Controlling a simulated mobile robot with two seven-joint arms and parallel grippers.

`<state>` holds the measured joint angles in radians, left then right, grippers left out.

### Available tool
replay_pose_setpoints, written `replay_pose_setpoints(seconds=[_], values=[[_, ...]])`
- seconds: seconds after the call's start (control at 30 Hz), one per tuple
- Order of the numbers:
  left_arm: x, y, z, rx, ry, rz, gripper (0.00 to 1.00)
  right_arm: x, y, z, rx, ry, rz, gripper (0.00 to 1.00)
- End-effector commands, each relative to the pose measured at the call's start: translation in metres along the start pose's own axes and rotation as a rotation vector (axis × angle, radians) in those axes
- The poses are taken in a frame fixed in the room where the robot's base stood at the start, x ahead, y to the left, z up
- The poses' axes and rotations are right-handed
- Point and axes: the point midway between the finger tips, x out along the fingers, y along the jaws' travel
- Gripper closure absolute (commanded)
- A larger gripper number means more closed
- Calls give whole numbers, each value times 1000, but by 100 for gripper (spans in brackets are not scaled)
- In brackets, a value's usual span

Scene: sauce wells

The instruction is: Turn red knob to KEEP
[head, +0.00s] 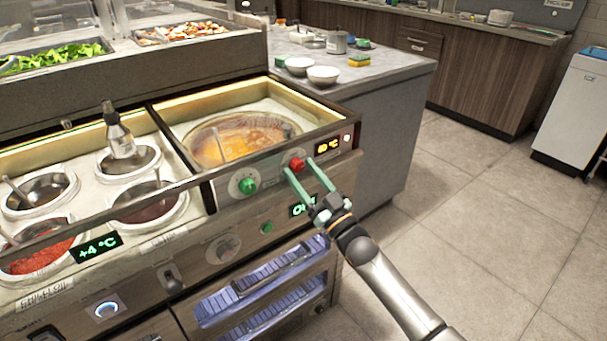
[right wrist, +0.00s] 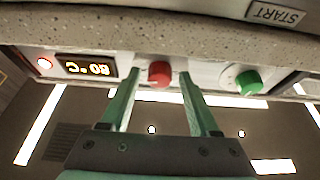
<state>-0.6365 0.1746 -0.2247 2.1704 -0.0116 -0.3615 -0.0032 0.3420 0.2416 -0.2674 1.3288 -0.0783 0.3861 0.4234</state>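The red knob (head: 297,165) is on the front panel of the counter, between a green knob (head: 247,185) and a lit display (head: 327,146). My right gripper (head: 302,167) has its two green fingers apart, one on either side of the red knob. In the right wrist view the red knob (right wrist: 159,74) sits between the open fingertips (right wrist: 160,76), with a gap visible on both sides. The knob's pointer and any KEEP marking cannot be read. My left gripper is not in view.
The green knob (right wrist: 249,82) is close beside the fingers. Above the panel is a well of orange sauce (head: 245,140). Below are a lit "ON" display (head: 302,206) and a glass-fronted compartment (head: 262,290). Open floor (head: 470,220) lies to the right.

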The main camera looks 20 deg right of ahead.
Motion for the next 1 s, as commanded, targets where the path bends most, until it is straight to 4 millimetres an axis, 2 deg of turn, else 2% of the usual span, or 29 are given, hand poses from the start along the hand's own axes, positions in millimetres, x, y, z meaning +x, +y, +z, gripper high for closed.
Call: replay_pose_setpoints(seconds=[0.07,0.53,1.0], values=[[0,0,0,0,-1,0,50,0,0,0,0,0,0,48],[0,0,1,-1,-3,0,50,0,0,0,0,0,0,100],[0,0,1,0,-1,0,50,0,1,0,-46,-1,-18,100]])
